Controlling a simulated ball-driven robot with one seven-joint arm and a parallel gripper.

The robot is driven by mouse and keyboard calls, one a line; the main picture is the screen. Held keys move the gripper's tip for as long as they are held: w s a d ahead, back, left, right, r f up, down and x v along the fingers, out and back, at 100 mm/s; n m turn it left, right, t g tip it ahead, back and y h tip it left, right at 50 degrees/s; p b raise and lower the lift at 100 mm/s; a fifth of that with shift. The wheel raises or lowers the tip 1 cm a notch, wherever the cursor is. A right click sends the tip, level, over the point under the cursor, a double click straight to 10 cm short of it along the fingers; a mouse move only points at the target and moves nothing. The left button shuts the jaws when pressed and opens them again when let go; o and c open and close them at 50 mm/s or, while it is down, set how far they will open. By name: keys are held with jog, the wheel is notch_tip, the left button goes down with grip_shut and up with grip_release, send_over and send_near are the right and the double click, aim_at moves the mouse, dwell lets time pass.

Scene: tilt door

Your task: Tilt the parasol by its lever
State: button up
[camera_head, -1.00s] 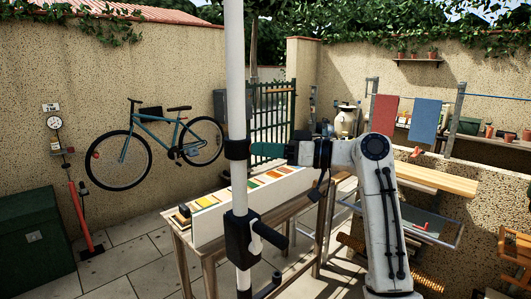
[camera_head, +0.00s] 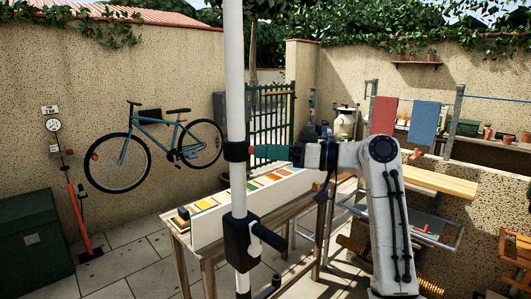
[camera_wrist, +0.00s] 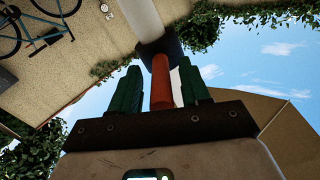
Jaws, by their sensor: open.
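The white parasol pole (camera_head: 235,90) stands upright in the head view. A dark collar (camera_head: 236,151) wraps it, and a lower black housing with a crank handle (camera_head: 266,237) sits below. In the wrist view the red-orange lever (camera_wrist: 161,82) sticks out from the dark collar (camera_wrist: 159,48) on the pole (camera_wrist: 140,18). My gripper (camera_head: 268,151) reaches the collar from the right. In the wrist view its green fingers (camera_wrist: 160,92) are open, one on each side of the lever, with visible gaps. The canopy is not clearly identifiable.
A bicycle (camera_head: 155,150) hangs on the left wall. A green bin (camera_head: 35,240) stands at the lower left. Paved floor lies between bin and table.

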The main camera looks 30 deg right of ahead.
jog(key=b+v, duration=0.2)
jog(key=v, duration=0.7)
jog(key=shift+s+d, duration=0.15)
jog(key=shift+d, duration=0.05)
